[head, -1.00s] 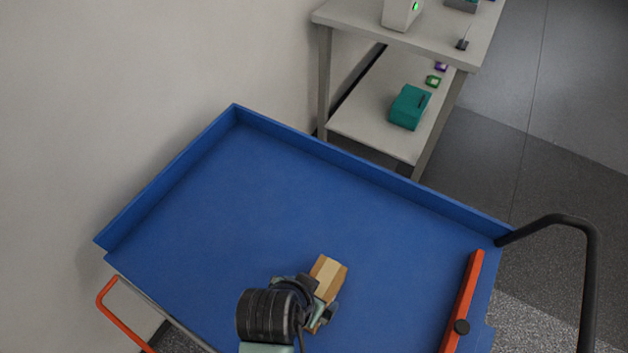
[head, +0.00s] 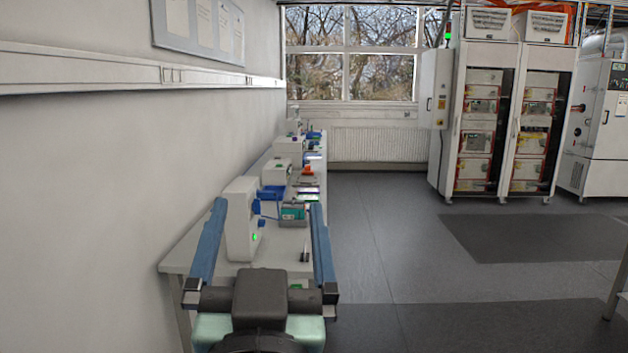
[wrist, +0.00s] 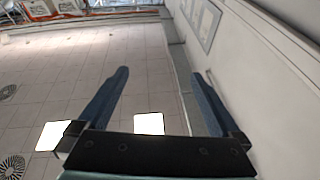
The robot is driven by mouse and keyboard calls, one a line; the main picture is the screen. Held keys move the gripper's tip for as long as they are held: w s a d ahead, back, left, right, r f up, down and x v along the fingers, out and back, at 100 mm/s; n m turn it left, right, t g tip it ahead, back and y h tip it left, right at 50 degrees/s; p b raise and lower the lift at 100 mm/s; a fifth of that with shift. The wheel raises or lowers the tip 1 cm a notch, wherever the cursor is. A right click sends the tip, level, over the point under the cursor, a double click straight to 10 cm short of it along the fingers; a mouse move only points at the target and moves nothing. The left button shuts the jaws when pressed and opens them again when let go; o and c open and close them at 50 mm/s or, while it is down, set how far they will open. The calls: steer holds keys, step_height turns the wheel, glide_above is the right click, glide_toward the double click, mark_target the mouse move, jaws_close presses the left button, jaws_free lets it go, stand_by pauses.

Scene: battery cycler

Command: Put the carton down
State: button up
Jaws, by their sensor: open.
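My gripper (head: 268,203) is raised in front of me in the head view, its two blue fingers wide apart. In the wrist view my gripper (wrist: 160,73) also shows open, with nothing between the fingers. The carton is in neither view now, and the blue tray of the cart is out of view too.
A workbench (head: 205,245) runs along the left wall behind my gripper. It carries a white instrument (head: 241,222) with a green light and several smaller devices. Open grey floor (head: 375,225) lies to the right, with tall equipment racks (head: 483,110) beyond.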

steer(key=s+d+r+t, duration=0.2)
steer(key=s+r, duration=0.2)
steer(key=r, duration=0.3)
steer(key=s+d+r+t+h, duration=0.1)
steer(key=s+d+r+t, duration=0.1)
steer(key=r, duration=0.5)
steer(key=shift+s+d+r+t+h, duration=0.25)
steer(key=shift+s+t, duration=0.55)
steer(key=shift+s, duration=0.45)
steer(key=shift+f, duration=0.15)
